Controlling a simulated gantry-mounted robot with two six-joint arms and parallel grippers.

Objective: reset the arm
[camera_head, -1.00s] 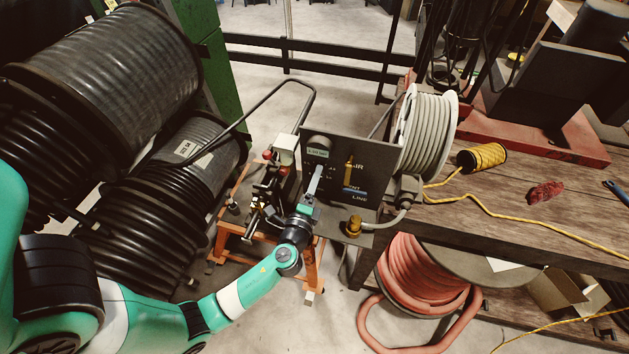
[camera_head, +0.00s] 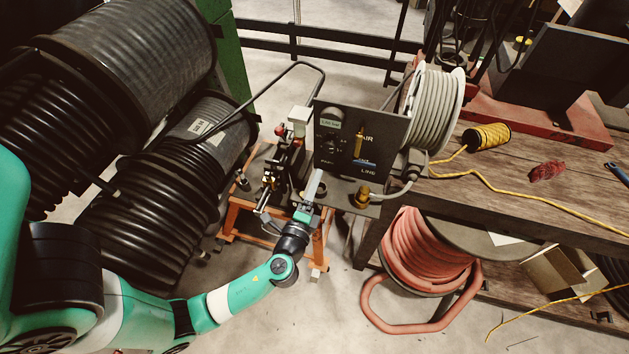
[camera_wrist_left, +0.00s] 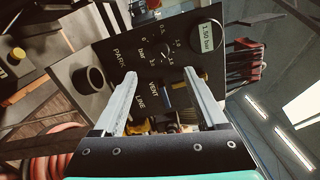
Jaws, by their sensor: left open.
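My left gripper (camera_head: 314,178) is open and empty, in front of the lower left part of a dark upright control panel (camera_head: 346,182). In the left wrist view its two fingers (camera_wrist_left: 160,78) stand wide apart with nothing between them, pointing at the panel (camera_wrist_left: 110,32). The panel carries a dial knob (camera_wrist_left: 162,58), a round display (camera_wrist_left: 208,38) that reads 1.50 bar, and the words PARK, VENT and LINE. My right gripper is not in view.
A crimping machine (camera_head: 272,178) on an orange stand is just left of the gripper. Large black hose reels (camera_head: 132,58) fill the left. A wooden bench (camera_head: 545,200) with a grey hose reel (camera_head: 437,112) is at right.

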